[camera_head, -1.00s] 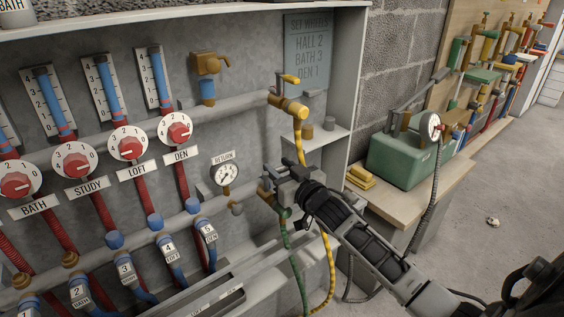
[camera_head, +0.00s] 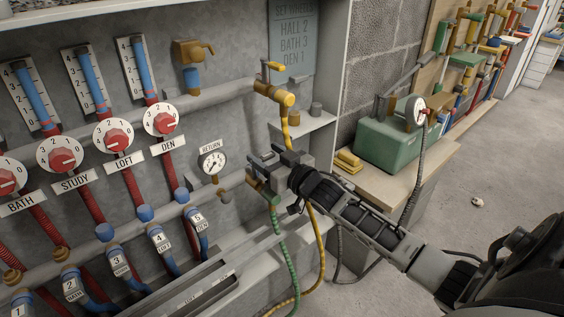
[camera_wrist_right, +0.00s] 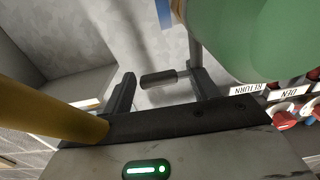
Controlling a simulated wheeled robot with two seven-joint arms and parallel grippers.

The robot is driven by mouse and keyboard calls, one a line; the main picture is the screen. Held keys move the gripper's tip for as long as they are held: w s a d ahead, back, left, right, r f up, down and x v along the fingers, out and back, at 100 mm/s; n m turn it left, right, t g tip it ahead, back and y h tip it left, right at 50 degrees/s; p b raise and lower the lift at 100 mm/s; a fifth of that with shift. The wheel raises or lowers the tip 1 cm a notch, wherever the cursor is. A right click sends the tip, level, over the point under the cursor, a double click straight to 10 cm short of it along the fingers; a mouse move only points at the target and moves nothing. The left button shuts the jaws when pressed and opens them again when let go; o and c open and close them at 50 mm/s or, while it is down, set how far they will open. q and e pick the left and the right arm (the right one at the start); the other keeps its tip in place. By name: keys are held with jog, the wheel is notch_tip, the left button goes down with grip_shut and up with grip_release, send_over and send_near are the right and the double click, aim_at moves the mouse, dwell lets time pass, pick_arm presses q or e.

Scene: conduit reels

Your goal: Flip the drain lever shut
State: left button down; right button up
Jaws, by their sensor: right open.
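The drain valve (camera_head: 262,187) is at the right end of the lower pipe in the head view, with a green hose (camera_head: 281,243) hanging below it. My right gripper (camera_head: 270,158) is in front of that pipe end and covers part of the valve. In the right wrist view its two fingers (camera_wrist_right: 161,88) stand apart. A short dark bar (camera_wrist_right: 158,77) shows between or just beyond them, perhaps the lever's grip; I cannot tell if it touches a finger. The lever's position is hidden in the head view. My left gripper is out of view.
A yellow hose (camera_head: 297,150) hangs from the upper brass valve (camera_head: 274,93) close beside my right gripper. The return gauge (camera_head: 212,163) is to its left. A green pump box (camera_head: 388,145) stands on the bench at right.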

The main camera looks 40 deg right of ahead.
pick_arm(q)
jog(key=p, duration=0.1)
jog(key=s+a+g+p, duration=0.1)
jog(key=p, duration=0.1)
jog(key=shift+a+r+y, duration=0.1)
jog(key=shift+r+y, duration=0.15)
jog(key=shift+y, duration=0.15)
pick_arm(e)
jog(key=s+d, duration=0.1)
jog(key=s, duration=1.4)
jog(key=shift+s+d, duration=0.2)
jog(key=shift+s, duration=0.05)
pick_arm(q)
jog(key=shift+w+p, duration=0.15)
jog(key=shift+p, duration=0.15)
pick_arm(e)
jog(key=shift+r, duration=0.1)
